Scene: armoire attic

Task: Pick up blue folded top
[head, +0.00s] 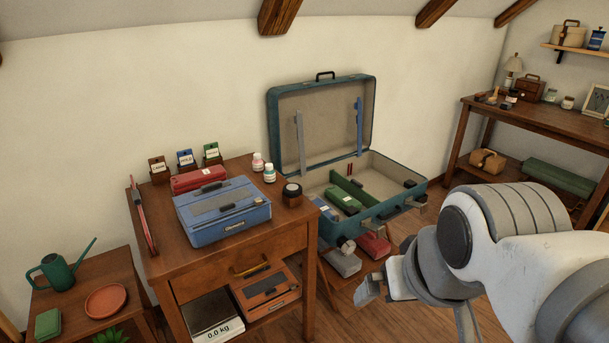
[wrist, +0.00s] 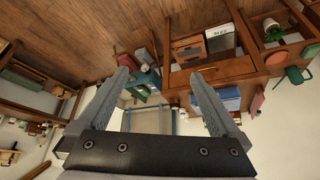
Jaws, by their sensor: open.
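The blue folded top (head: 237,218) lies flat on the wooden desk in the head view, with a dark grey panel and a pale label on it. In the wrist view, which is turned upside down, a blue patch (wrist: 230,98) by the desk appears to be the same top, partly hidden by a finger. My gripper (wrist: 159,78) is open, with nothing between its fingers. In the head view it is to the right of the desk, in front of the suitcase, apart from the top.
The desk (head: 285,228) also bears a red folded item (head: 199,179), small card holders and bottles. An open teal suitcase (head: 395,213) holding green items stands right of it. A low table (head: 70,290) with a watering can (head: 58,272) is at the left.

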